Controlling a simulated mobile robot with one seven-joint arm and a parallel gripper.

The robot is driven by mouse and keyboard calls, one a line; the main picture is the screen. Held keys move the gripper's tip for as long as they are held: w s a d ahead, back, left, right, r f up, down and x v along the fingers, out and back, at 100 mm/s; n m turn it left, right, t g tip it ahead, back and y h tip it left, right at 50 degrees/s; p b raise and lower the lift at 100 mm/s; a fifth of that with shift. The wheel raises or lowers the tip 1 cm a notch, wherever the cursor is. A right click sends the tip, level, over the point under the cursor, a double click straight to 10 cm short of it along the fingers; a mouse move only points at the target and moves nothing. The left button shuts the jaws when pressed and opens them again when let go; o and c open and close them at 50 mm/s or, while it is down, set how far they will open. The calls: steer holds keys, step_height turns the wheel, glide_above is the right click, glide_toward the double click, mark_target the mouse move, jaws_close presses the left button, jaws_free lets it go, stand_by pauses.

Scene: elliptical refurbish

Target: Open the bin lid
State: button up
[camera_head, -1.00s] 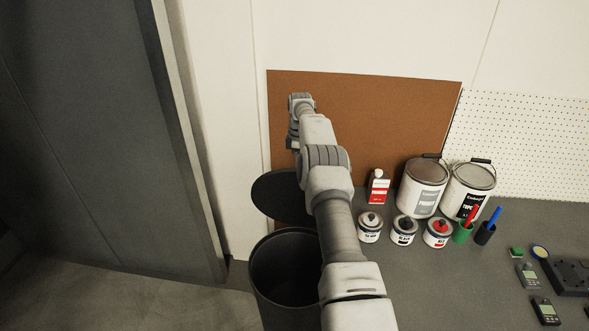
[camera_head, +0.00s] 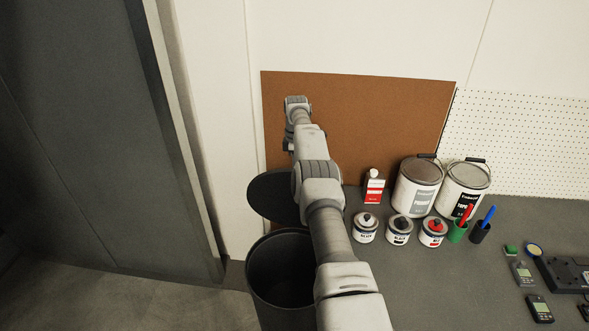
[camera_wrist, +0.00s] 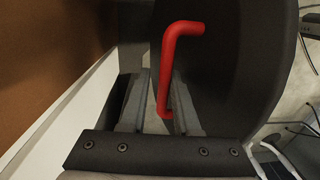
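The bin (camera_head: 283,275) is a dark round container, its open mouth showing beside my arm. Its dark round lid (camera_head: 270,196) stands raised at the back of the rim, partly hidden by my arm. In the wrist view the lid (camera_wrist: 235,75) fills the right side, with a red bar handle (camera_wrist: 183,29) on it. My gripper (camera_wrist: 156,85) has its two fingers at the handle's lower part, with a narrow gap between them. In the head view the fingers are hidden.
A brown board (camera_head: 370,115) stands close behind the lid and my wrist. The grey worktop (camera_head: 430,285) right of my arm holds paint cans (camera_head: 418,187), small tins (camera_head: 399,230), a red-and-white bottle (camera_head: 373,188) and small devices. A grey door (camera_head: 80,130) is at left; the floor there is clear.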

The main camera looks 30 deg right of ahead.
steer(key=shift+o, duration=1)
steer(key=shift+w+r, duration=0.1)
steer(key=shift+a+r, duration=0.1)
steer(key=shift+r, duration=0.05)
steer(key=shift+w, duration=0.1)
steer(key=shift+r, duration=0.15)
steer(key=r, duration=0.2)
steer(key=r+b, duration=0.1)
steer(key=shift+s+d+r, duration=0.2)
steer(key=shift+d+r, duration=0.05)
steer(key=s+d+r+b, duration=0.1)
steer(key=b, duration=0.4)
steer(key=shift+s, duration=0.25)
steer(key=s+d+r+b, duration=0.1)
steer(key=s+d+r, duration=0.4)
steer(key=s+r, duration=0.1)
steer(key=shift+s+d+b, duration=0.4)
steer(key=shift+s, duration=0.3)
